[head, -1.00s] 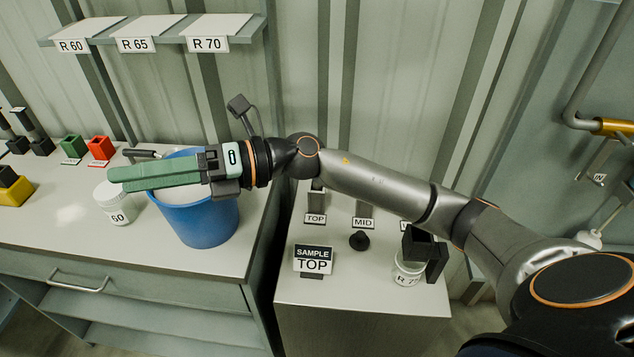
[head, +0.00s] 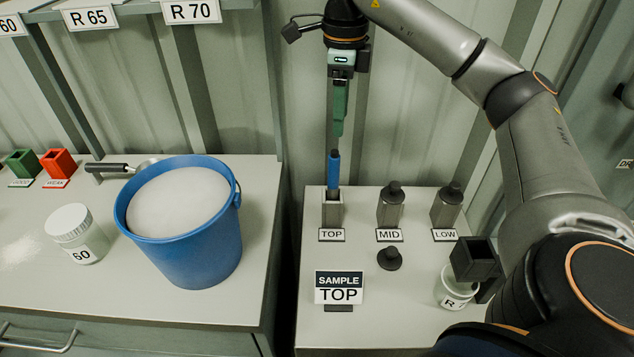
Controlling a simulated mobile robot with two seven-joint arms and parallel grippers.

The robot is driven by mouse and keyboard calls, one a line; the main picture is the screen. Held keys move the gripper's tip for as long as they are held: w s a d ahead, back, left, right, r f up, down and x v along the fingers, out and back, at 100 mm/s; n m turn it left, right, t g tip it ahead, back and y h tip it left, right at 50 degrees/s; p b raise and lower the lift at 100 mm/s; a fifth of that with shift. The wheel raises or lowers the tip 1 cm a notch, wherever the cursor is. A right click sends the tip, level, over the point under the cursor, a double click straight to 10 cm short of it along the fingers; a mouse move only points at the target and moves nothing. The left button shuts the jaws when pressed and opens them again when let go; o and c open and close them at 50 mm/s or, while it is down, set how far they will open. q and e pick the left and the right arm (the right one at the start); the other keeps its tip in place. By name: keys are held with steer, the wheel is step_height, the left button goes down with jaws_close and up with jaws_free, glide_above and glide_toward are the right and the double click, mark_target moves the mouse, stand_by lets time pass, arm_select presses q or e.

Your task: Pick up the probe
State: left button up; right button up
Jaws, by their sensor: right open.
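A slim blue rod (head: 333,170), which looks like the probe, stands upright in the grey holder (head: 332,212) labelled TOP. Its lower end is hidden inside the holder. My right gripper (head: 338,133) points straight down above the rod, its green fingers seen nearly edge-on. It is open, and its tips are just above the rod's top, with nothing held. I cannot tell from this angle how well they line up in depth. My left gripper is out of view.
A black knob (head: 390,258), a SAMPLE TOP sign (head: 339,287) and a jar (head: 455,290) are in front. A blue bucket (head: 185,250) of white material stands on the left bench, across a gap.

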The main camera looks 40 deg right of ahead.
mark_target(334, 169)
step_height(334, 169, down, 4)
steer(key=shift+w+b, duration=0.15)
steer(key=shift+b, duration=0.85)
step_height(334, 169, down, 3)
steer(key=shift+f, duration=0.15)
steer(key=shift+a+f, duration=0.1)
steer(key=shift+f, duration=0.4)
steer(key=shift+s+a+f, duration=0.1)
steer(key=shift+a+f, duration=0.1)
steer(key=shift+f, duration=1)
steer(key=shift+s+a+f, duration=0.1)
steer(key=shift+a+f, duration=0.05)
steer(key=shift+f, duration=1)
steer(key=shift+c, duration=1.2)
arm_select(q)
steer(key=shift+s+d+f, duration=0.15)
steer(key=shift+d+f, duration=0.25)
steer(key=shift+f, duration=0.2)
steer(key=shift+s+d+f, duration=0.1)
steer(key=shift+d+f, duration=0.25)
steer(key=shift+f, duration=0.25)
arm_select(e)
jaws_close()
